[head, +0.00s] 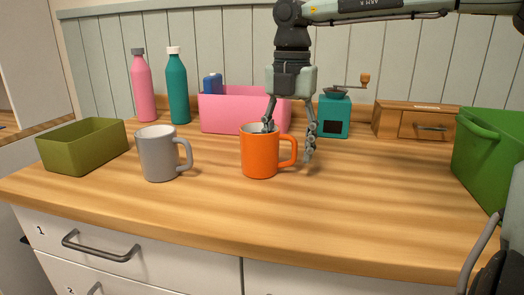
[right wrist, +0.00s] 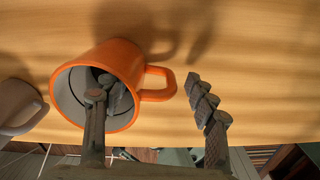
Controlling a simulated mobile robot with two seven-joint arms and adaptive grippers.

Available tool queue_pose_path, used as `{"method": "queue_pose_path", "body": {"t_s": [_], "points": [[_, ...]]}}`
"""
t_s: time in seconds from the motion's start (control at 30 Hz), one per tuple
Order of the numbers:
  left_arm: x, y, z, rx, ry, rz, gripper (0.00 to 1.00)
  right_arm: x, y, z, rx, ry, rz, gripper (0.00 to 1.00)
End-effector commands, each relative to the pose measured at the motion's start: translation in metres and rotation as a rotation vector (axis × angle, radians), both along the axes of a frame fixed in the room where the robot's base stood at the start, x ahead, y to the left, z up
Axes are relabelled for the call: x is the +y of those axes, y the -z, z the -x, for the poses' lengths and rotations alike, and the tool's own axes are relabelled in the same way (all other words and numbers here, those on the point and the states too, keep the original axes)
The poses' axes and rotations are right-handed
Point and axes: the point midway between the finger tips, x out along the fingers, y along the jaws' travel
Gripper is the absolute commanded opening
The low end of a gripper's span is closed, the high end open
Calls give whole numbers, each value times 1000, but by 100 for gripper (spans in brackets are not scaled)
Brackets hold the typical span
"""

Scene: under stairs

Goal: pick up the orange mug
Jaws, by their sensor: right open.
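The orange mug (head: 259,158) stands upright on the wooden counter in the head view, its handle to the right. My right gripper (head: 289,142) points down over it and is open. Its left finger reaches into the mug's mouth; its right finger is outside, just right of the handle. In the right wrist view, the orange mug (right wrist: 122,62) has one finger of the right gripper (right wrist: 146,88) across its opening, and the handle lies between the two fingers. Clear space shows between the handle and the outer finger. My left gripper is not in view.
A grey mug (head: 158,155) stands left of the orange one. Behind are a pink bin (head: 225,112), a teal grinder (head: 334,116) and a wooden drawer box (head: 390,122). A green bin (head: 488,155) is at the right. The counter (head: 370,190) front right is clear.

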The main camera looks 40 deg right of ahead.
Motion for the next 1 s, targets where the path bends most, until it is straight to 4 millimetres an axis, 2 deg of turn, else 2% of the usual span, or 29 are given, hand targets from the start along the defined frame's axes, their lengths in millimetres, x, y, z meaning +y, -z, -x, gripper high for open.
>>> {"method": "queue_pose_path", "body": {"t_s": [0.27,0.37,0.73,1.0], "points": [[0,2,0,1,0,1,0,0,5,0,0,1,0,57],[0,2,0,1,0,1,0,0,5,0,0,1,0,47],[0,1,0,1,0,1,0,0,5,0,1,1,0,2],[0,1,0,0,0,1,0,0,4,0,-1,1,0,0]]}}
